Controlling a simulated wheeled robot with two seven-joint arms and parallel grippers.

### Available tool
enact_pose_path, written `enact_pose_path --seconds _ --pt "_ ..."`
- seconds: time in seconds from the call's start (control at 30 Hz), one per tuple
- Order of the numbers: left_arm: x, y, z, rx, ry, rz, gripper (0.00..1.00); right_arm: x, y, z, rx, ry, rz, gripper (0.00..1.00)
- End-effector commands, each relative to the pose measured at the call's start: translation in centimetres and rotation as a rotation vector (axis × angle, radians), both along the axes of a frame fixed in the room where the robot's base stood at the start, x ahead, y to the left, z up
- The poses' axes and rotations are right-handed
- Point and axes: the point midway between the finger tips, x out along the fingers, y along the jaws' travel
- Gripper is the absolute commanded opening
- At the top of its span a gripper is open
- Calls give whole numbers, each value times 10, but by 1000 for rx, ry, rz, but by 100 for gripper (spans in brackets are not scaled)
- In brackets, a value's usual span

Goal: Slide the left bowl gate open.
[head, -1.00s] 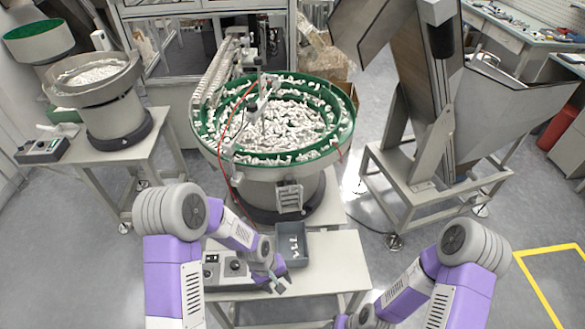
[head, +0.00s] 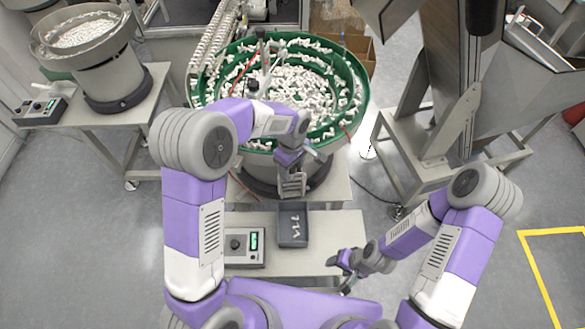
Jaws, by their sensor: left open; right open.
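The large bowl feeder (head: 356,84) has a green inner track and is full of small white parts. A slatted metal gate piece (head: 292,186) is on its front wall, above the grey tray. My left gripper (head: 304,163) is open at the bowl's front, just above and partly in front of the gate piece. I cannot tell whether it touches it. The top of the gate piece is hidden by the gripper. My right gripper (head: 340,274) is open and empty, low at the right front corner of the bench.
A grey tray (head: 293,240) with a few white parts stands on the bench (head: 340,228), beside a control box (head: 244,246) with a green display. A smaller bowl feeder (head: 113,72) stands on a table at left. A metal hopper stand (head: 432,160) is at right.

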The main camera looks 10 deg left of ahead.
Motion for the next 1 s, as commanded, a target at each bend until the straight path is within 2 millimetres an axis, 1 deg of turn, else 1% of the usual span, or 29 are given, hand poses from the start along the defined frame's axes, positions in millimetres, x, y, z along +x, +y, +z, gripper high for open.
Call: enact_pose_path --seconds 0.03,0.1,0.2,0.33,0.53,0.57,0.9,0.93,1.0 --pt "0 1 -9 0 2 1 58 1 0 0 0 -1 0 57" --pt "0 0 -17 0 0 0 58 1 0 0 0 -2 -1 57" --pt "1 0 -25 -1 -3 -1 58 1 0 0 -1 -3 -1 57" --pt "1 0 -29 -2 -5 0 58 1 0 0 0 -2 -1 57" --pt "1 0 -28 -2 -6 0 58 1 0 0 0 -2 -1 57" --pt "1 0 -28 -2 -6 0 55 1 0 0 0 -2 -1 57" --pt "2 0 -28 -2 -6 0 3 1 0 0 0 -2 0 57" --pt "2 0 -28 -2 -6 0 0 1 0 0 0 -2 -1 57" --pt "2 0 -28 -2 -6 0 0 1 0 0 -1 -3 -1 57"
